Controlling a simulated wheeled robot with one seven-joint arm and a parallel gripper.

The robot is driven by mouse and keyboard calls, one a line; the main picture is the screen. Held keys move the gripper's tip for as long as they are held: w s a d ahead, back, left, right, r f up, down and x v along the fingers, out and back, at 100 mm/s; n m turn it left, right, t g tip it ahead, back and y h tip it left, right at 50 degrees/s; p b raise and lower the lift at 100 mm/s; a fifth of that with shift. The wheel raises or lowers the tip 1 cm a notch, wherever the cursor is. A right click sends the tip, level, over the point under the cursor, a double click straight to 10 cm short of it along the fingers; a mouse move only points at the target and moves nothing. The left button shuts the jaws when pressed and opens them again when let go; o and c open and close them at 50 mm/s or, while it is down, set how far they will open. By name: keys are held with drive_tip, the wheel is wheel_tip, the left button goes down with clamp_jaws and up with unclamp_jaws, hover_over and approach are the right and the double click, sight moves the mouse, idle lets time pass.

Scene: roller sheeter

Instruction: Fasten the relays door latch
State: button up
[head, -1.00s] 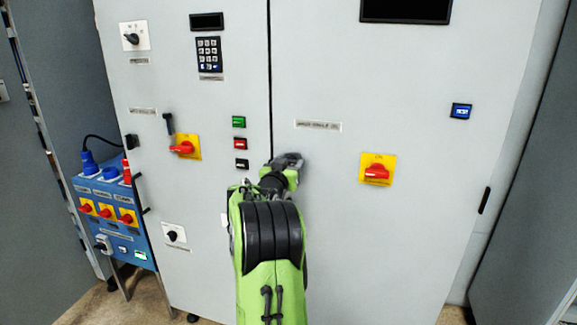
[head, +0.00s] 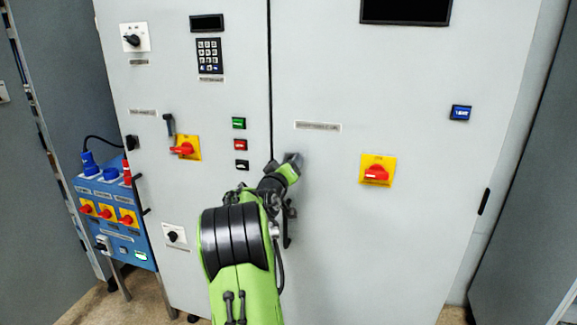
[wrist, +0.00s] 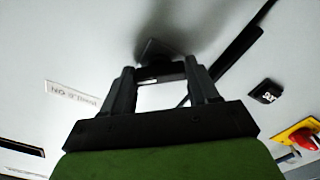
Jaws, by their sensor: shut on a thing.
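My gripper (head: 292,163) is against the grey cabinet front, just right of the dark vertical seam between the two doors. In the wrist view my gripper (wrist: 161,72) is shut on a small dark latch handle (wrist: 153,47), which stands out from the pale door panel. The fingers cover part of the handle. In the head view the handle is hidden by my gripper and wrist. The right door (head: 400,250) looks flush with the left door (head: 170,80) along the seam. Whether the latch is engaged cannot be seen.
Red rotary switches on yellow plates sit on the right door (head: 377,171) and left door (head: 186,148). Green, red and black buttons (head: 240,145) are close left of my gripper. A blue socket box (head: 118,225) stands at the left. The right door's lower front is clear.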

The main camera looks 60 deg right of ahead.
drive_tip(key=shift+n+p, duration=2.2)
drive_tip(key=shift+n, duration=2.8)
drive_tip(key=o, duration=1.1)
drive_tip(key=shift+c, duration=0.2)
drive_tip(key=s+a+b, duration=0.1)
drive_tip(key=s+a, duration=0.1)
drive_tip(key=a, duration=1.3)
drive_tip(key=shift+s+a, duration=0.25)
drive_tip(key=shift+a, duration=0.05)
